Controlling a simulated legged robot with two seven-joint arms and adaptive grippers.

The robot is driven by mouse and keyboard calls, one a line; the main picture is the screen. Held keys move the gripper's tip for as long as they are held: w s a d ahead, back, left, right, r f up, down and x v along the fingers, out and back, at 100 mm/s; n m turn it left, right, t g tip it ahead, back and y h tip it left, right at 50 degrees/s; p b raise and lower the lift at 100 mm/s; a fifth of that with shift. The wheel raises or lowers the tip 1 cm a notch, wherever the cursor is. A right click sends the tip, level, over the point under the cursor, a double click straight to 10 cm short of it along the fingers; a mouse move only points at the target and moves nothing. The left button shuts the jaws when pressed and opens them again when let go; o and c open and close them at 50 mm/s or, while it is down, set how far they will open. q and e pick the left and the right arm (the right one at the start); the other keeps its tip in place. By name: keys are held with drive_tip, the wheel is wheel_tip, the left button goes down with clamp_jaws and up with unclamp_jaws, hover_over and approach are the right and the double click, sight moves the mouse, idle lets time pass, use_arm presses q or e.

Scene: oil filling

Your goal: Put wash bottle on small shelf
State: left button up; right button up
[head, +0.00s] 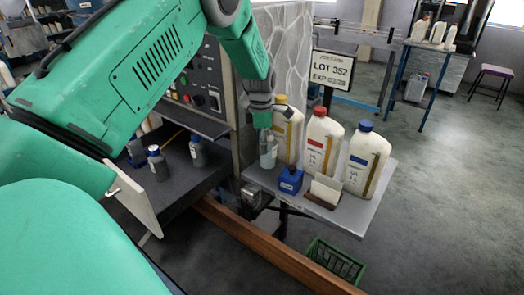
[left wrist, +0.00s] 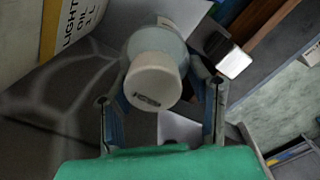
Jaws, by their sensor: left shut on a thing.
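The wash bottle (head: 268,153) is a pale grey-green bottle at the left end of the small grey shelf (head: 360,218). It looks upright, with its base at or just above the shelf surface; I cannot tell if it touches. My left gripper (head: 264,118) comes down from above and is shut on it. In the left wrist view the wash bottle (left wrist: 154,62) shows its round whitish cap between the two fingers of the left gripper (left wrist: 160,85). My right gripper is not in view.
Large oil bottles with yellow (head: 289,132), red (head: 321,142) and blue (head: 366,160) caps stand along the shelf's back. A dark tray (head: 190,180) with small bottles lies left. A green crate (head: 335,262) is below.

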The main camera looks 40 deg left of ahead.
use_arm(q)
drive_tip(key=f, duration=0.1)
drive_tip(key=a+f+p, duration=0.1)
drive_tip(key=f, duration=0.2)
drive_tip(key=shift+a+f, duration=0.1)
drive_tip(key=shift+a, duration=0.3)
drive_tip(key=shift+a+f, duration=0.15)
drive_tip(key=shift+a, duration=0.05)
drive_tip(key=o, duration=1.3)
drive_tip(key=shift+d, duration=0.2)
drive_tip(key=shift+o, duration=0.2)
drive_tip(key=shift+d+r, duration=0.3)
drive_tip(key=shift+d, duration=0.25)
wheel_tip(320, 180, up, 12)
drive_tip(key=shift+a+b, duration=0.15)
drive_tip(key=shift+b, duration=0.8)
drive_tip(key=shift+a+f, duration=0.2)
drive_tip(key=shift+a, duration=0.3)
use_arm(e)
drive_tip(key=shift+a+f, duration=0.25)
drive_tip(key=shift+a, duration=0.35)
